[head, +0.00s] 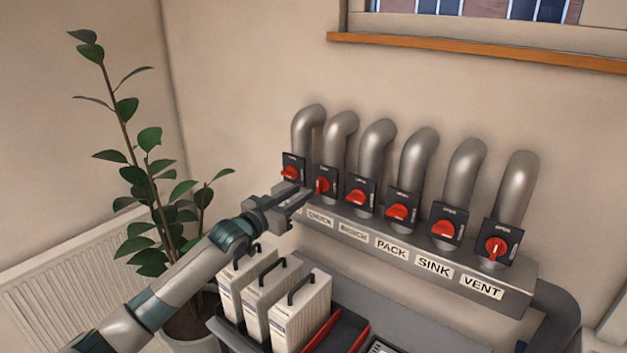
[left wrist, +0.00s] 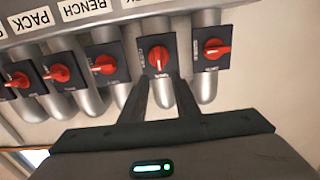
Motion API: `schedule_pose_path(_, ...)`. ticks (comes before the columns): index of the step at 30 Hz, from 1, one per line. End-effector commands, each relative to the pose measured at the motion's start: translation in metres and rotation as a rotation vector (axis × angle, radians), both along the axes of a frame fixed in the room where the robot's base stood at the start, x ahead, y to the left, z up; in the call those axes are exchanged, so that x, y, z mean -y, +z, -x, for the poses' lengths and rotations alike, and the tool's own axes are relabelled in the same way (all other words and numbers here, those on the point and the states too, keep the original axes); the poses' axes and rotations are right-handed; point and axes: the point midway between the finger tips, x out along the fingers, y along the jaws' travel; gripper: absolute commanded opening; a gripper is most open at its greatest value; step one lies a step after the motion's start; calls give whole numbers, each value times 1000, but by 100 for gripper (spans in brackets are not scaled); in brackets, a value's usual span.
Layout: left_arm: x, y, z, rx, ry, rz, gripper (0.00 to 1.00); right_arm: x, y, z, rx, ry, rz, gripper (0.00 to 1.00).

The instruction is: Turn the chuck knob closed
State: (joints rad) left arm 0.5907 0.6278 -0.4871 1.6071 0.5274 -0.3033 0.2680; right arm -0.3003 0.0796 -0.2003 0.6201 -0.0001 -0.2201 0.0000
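The chuck knob (head: 322,185) is a red handle on a dark square plate, second from the left in a row of several knobs. In the left wrist view the chuck knob (left wrist: 158,57) stands roughly upright in the picture, while the knobs on either side lie roughly sideways. The CHUCK label (head: 320,217) is on the grey duct below it. My left gripper (head: 303,193) is just in front of and below the chuck knob. In the left wrist view its fingers (left wrist: 161,78) are apart, with the knob just beyond and between the tips. Contact cannot be told. My right gripper is not in view.
The leftmost knob (head: 290,172) and the bench knob (head: 360,196) are close on either side. Metal pipes (head: 418,165) rise behind the knobs. White handled boxes (head: 300,310) stand below the duct. A potted plant (head: 150,195) is at left, behind my left arm.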

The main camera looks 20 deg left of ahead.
Motion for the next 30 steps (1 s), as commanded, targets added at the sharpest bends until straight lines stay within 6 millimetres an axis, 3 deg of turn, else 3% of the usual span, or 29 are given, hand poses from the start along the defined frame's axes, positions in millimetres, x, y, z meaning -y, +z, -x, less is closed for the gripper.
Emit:
schedule_pose_path(6, 12, 3, -32, -1, 0, 0, 28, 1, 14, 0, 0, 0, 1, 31)
schedule_pose_path(15, 22, 1, -59, 0, 0, 0, 28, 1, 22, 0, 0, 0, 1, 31)
schedule_pose_path(29, 24, 0, -65, 0, 0, 0, 28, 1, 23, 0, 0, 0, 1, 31)
schedule_pose_path(30, 24, 0, -65, 0, 0, 0, 21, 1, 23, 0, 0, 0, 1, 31)
